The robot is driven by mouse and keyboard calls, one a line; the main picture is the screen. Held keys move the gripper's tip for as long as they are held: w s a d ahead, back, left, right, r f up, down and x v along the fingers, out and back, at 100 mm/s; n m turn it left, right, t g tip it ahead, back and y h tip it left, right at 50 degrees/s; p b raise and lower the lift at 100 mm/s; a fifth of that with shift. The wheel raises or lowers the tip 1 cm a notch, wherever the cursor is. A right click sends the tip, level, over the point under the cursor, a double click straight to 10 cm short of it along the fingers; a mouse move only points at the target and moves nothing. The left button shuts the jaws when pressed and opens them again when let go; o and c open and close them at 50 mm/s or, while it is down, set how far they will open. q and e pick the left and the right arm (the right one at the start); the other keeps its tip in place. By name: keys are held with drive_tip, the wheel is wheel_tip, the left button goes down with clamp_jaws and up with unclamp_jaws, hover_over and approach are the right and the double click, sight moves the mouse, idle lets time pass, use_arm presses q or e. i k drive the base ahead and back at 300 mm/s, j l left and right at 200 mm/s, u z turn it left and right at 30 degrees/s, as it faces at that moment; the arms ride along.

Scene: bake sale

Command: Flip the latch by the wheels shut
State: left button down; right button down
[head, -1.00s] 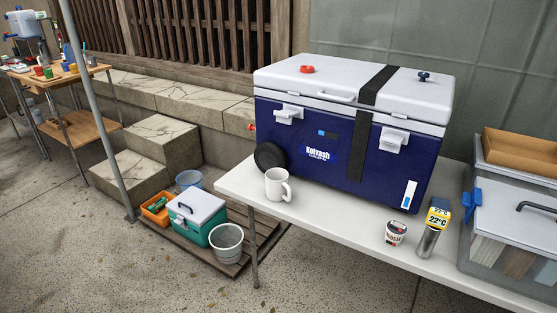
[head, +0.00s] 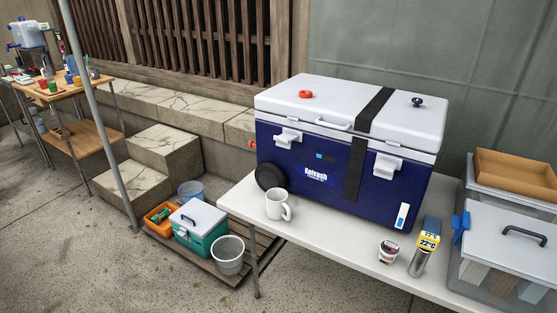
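A blue cooler (head: 330,168) with a white lid (head: 350,100) stands on a white table (head: 330,240). The lid looks down on the body. A black wheel (head: 270,177) is at the cooler's lower left corner. The white latch by the wheel (head: 288,138) is on the left of the front face and juts out below the lid seam. A second white latch (head: 388,166) is on the right of the front. At this size I cannot tell for sure whether either latch is fastened. Neither of my grippers is in view.
A white mug (head: 277,205) stands close in front of the wheel. Clear bins (head: 500,250) are at the right. Buckets and boxes sit on a low pallet (head: 255,250) left of the table.

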sight(284, 140)
drive_tip(key=i+j+z, duration=0.15)
drive_tip(key=j, duration=0.25)
drive_tip(key=i+j+z, duration=0.15)
drive_tip(key=i+j, duration=0.15)
drive_tip(key=j, duration=0.15)
drive_tip(key=i+j+z, duration=0.15)
drive_tip(key=j, duration=0.25)
drive_tip(key=i+j+z, duration=0.15)
drive_tip(key=j, duration=0.35)
drive_tip(key=i+j+z, duration=0.15)
drive_tip(key=j, duration=0.3)
drive_tip(key=i+j+z, duration=0.15)
drive_tip(key=j, duration=0.35)
drive_tip(key=j+z, duration=0.15)
drive_tip(key=j, duration=0.35)
